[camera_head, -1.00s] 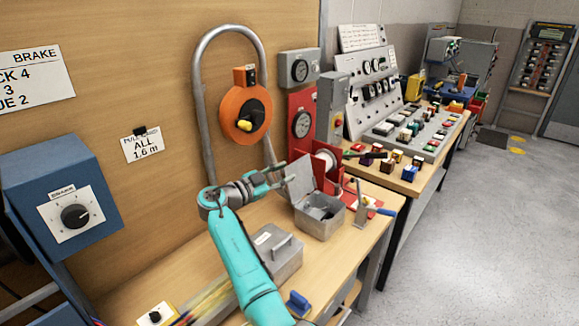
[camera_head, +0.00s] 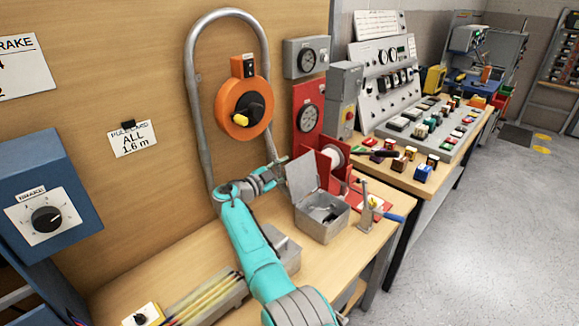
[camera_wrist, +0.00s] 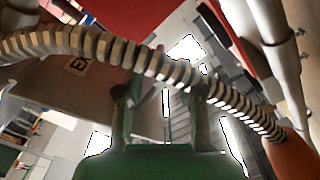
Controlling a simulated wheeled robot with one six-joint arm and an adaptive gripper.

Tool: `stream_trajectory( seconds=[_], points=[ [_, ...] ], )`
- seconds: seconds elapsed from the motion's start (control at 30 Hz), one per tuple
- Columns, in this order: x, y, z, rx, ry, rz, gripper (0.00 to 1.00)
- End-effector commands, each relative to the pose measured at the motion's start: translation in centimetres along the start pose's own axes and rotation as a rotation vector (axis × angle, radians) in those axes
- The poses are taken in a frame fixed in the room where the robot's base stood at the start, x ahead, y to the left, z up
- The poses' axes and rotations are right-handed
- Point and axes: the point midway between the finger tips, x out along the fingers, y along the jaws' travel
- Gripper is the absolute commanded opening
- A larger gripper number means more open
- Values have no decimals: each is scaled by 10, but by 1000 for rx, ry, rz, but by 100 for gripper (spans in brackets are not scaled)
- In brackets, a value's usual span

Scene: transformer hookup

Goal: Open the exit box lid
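A grey metal box (camera_head: 322,222), probably the exit box, stands open on the bench in the head view. Its lid (camera_head: 301,177) is raised, standing up at the box's left and back side. Dark contents show inside. My gripper (camera_head: 278,170) is just left of the raised lid, near its upper edge; I cannot tell whether they touch.
A red reel stand (camera_head: 333,160) is behind the box. Another grey box (camera_head: 287,248) is partly hidden by my arm. An orange dial unit (camera_head: 243,108) hangs on the wall. The floor at right is clear.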

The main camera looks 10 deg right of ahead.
Motion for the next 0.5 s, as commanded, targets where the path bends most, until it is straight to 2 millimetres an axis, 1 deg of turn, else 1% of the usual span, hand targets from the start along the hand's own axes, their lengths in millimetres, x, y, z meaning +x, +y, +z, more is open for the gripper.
stream_trajectory(
  seconds=[0.03,0.1,0.2,0.47,0.5],
  points=[
    [6,0,-1,-1,1,1,37],
    [11,0,0,0,0,0,37],
    [15,0,0,-1,-1,0,37],
    [16,0,0,0,-1,0,37],
    [16,0,0,0,-1,0,32]
  ],
)
